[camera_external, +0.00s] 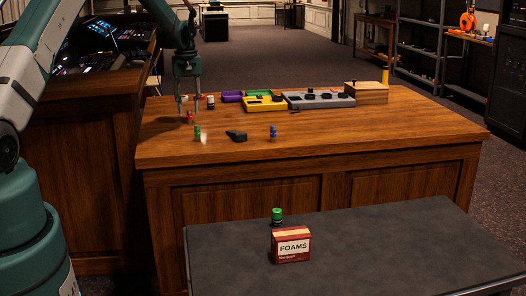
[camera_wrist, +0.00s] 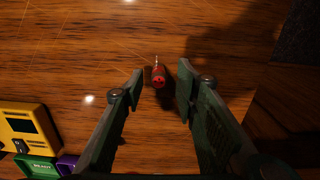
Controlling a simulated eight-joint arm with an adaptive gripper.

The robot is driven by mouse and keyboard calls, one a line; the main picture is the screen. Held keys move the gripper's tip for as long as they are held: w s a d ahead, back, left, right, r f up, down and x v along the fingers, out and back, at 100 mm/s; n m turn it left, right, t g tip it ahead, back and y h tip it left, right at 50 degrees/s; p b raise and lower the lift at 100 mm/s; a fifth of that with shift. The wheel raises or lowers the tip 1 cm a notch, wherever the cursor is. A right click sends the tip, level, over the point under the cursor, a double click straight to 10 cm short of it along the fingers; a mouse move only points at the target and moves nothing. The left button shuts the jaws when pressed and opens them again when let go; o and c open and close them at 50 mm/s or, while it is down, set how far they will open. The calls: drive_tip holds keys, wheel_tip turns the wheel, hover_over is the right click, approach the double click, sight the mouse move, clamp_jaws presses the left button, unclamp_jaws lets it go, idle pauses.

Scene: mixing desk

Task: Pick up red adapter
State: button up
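The red adapter (camera_external: 189,117) is a small red piece near the left end of the wooden desk. In the wrist view the red adapter (camera_wrist: 158,78) has a thin metal tip, and it shows between my two fingertips with a gap on each side. My gripper (camera_external: 187,101) points down over that part of the desk. In the wrist view my gripper (camera_wrist: 161,76) is open and holds nothing. I cannot tell its exact height above the adapter.
A green adapter (camera_external: 197,132), a black wedge (camera_external: 236,136) and a blue adapter (camera_external: 273,132) stand closer to the desk's front. Yellow (camera_external: 265,105) and purple (camera_external: 231,97) trays and a grey knobbed box (camera_external: 319,99) lie to the right. The desk's front right is clear.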

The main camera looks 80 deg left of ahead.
sight(190, 124)
drive_tip(key=shift+w+f, duration=0.1)
drive_tip(key=shift+f, duration=1.7)
clamp_jaws()
